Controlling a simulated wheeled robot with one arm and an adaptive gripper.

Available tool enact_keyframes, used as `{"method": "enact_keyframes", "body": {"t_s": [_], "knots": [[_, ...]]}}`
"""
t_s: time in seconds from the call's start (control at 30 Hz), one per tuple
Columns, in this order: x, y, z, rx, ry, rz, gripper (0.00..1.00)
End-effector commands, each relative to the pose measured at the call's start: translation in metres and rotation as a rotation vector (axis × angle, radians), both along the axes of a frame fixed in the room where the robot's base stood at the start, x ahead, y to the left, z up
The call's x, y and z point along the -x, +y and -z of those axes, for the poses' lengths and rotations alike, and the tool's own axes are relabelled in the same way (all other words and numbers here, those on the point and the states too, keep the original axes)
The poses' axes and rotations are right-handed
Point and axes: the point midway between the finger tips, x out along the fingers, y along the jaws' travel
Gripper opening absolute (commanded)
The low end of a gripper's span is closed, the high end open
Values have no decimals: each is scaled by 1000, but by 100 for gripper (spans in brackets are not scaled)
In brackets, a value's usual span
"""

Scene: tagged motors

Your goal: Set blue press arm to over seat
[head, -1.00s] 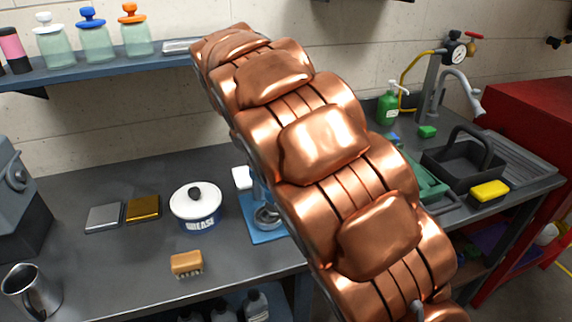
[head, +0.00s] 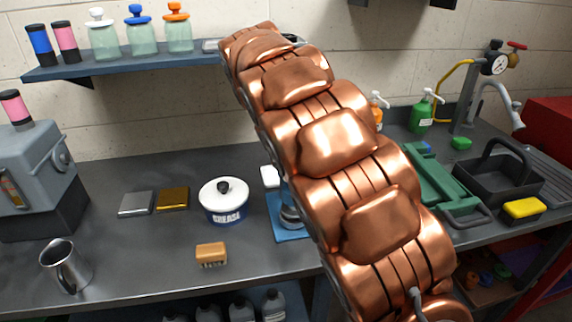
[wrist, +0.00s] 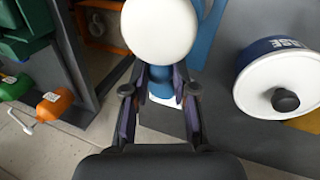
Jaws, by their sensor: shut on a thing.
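The blue press (head: 290,230) stands on the bench, partly hidden behind my copper-coloured arm in the head view. Its white knob (head: 269,176) shows just left of my arm. In the wrist view the round white knob (wrist: 160,30) fills the top middle, with the blue press arm (wrist: 160,76) below and behind it. My gripper (wrist: 160,92) has a dark finger on each side of the blue press arm, just under the knob, and is shut on it. My gripper is hidden in the head view. The seat cannot be made out.
Two flat plates (head: 155,202) lie farther left, near a metal jug (head: 66,266) and a grey machine (head: 35,175).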

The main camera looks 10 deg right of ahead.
Motion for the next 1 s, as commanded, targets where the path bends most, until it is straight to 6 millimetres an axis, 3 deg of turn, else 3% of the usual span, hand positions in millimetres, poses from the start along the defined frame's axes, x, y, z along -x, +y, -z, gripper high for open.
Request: {"method": "enact_keyframes", "body": {"t_s": [0.03, 0.07, 0.3, 0.67, 1.0], "knots": [[0, 2, 0, -4, -1, -3, 0], [0, 2, 0, -4, -1, -3, 28], [0, 1, 0, -2, 0, -3, 52], [0, 1, -2, -1, 0, -2, 52], [0, 12, -34, -1, -1, -3, 52]]}}
